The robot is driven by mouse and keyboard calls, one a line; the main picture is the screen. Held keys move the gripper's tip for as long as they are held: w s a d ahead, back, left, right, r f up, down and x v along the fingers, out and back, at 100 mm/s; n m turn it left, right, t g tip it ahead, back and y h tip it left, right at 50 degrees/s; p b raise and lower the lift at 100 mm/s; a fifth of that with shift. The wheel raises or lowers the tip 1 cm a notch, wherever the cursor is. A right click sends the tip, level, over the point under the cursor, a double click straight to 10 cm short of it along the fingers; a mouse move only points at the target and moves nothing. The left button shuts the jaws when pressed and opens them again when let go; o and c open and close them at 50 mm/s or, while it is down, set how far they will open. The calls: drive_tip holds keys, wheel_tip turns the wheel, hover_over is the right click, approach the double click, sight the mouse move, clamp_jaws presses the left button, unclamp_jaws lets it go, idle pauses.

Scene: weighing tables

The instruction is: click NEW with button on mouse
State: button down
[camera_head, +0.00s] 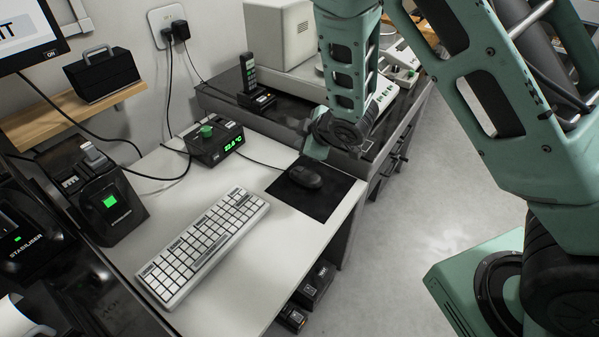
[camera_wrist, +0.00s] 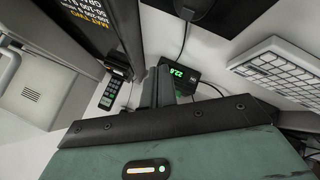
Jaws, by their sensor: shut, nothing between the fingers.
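A black computer mouse (camera_head: 305,176) lies on a dark mouse mat (camera_head: 318,205) at the right end of the white desk. My gripper (camera_head: 315,152) points down just behind the mouse in the head view; whether it touches the mouse or mat I cannot tell. Its fingers (camera_wrist: 163,88) are together and empty in the wrist view, where the mouse is hidden. A screen (camera_head: 22,32) is cut off at the top left of the head view, with only part of its lettering showing. The word NEW is not visible.
A white keyboard (camera_head: 203,243) lies left of the mat. A black box with green digits (camera_head: 214,142) stands behind it, with a cable running toward the mouse. A dark bench (camera_head: 222,88) with a handset (camera_head: 249,75) is behind. Bare desk lies between keyboard and mat.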

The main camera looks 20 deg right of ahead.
sight(303, 172)
drive_tip(key=shift+f+b, duration=2.15)
drive_tip(key=shift+f, duration=1)
drive_tip(key=shift+f, duration=0.1)
drive_tip(key=shift+f+b, duration=0.3)
drive_tip(key=shift+b, duration=0.05)
drive_tip(key=shift+f+b, duration=0.35)
drive_tip(key=shift+f, duration=0.05)
drive_tip(key=shift+r+p, duration=0.65)
drive_tip(key=shift+r, duration=0.15)
wheel_tip(303, 172, up, 5)
drive_tip(key=p, duration=0.4)
drive_tip(key=shift+r, duration=0.1)
